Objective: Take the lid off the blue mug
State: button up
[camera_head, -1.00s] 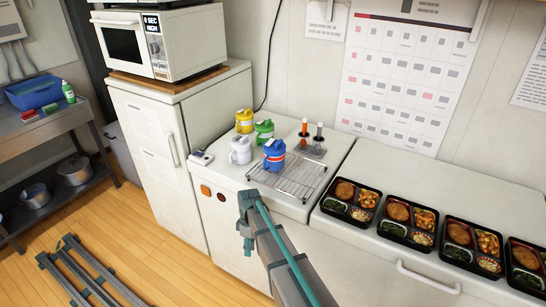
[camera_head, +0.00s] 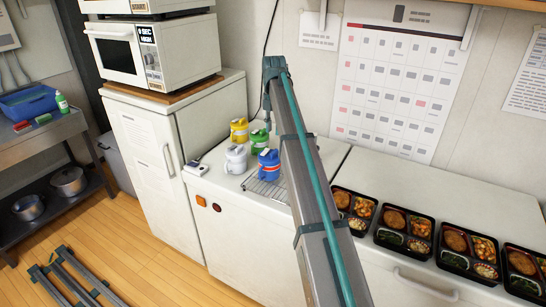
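The blue mug (camera_head: 268,166) stands upright at the left end of a wire rack (camera_head: 256,187) on the white counter, with red and white markings on its side. Its top is blue, and the lid seems to be on, though it is too small to tell clearly. I cannot make out my gripper; the arm's far end shows no fingers.
A white mug (camera_head: 236,159), a green mug (camera_head: 259,142) and a yellow mug (camera_head: 239,130) stand close behind and left of the blue mug. Several bento trays (camera_head: 406,229) line the counter to the right. A microwave (camera_head: 118,53) stands on the cabinet at left.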

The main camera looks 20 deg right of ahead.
aim_at(274, 151)
jog(key=shift+d+f+p, duration=0.1)
jog(key=shift+f+p, duration=1.9)
jog(key=shift+f, duration=3.3)
grip_shut()
